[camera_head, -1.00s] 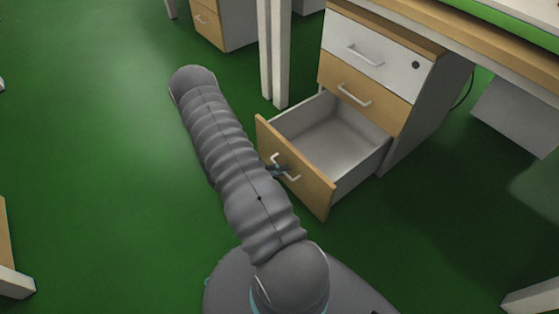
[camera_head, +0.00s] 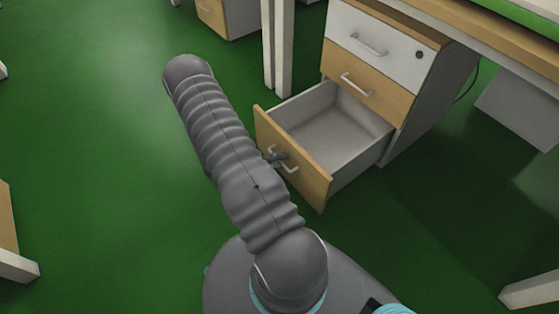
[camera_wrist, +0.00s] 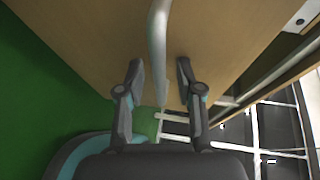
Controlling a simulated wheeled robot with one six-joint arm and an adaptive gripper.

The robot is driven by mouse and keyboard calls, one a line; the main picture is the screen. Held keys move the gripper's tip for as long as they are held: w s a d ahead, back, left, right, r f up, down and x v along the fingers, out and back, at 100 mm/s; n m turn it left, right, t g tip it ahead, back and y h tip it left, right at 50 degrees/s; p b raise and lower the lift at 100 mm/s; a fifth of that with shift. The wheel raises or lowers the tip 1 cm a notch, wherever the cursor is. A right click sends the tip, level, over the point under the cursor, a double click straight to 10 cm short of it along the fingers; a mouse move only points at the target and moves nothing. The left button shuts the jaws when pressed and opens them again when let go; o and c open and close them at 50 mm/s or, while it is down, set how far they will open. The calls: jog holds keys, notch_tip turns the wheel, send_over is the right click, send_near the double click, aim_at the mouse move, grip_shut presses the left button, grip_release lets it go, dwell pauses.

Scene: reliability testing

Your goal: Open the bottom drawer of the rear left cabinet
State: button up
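The cabinet (camera_head: 433,108) under the desk has a white top drawer (camera_head: 372,45), a wooden middle drawer (camera_head: 385,92) and a wooden-fronted bottom drawer (camera_head: 310,184). The bottom drawer is pulled well out and its grey inside looks empty. The upper two are shut. My gripper (camera_head: 275,158) is at the bottom drawer's white handle (camera_head: 292,168), mostly hidden by my arm. In the wrist view, my gripper (camera_wrist: 161,82) has its fingers apart, one on each side of the handle (camera_wrist: 158,40), with visible gaps. The drawer front (camera_wrist: 90,45) fills the upper part there.
White desk legs (camera_head: 279,50) stand left of the cabinet. Another cabinet (camera_head: 228,18) is farther back. The green floor (camera_head: 110,130) is clear to the left. A white leg (camera_head: 530,290) is at the lower right and a grey box (camera_head: 520,108) at the right.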

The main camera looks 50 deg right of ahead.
jog(key=v, duration=1.2)
jog(key=shift+s, duration=0.1)
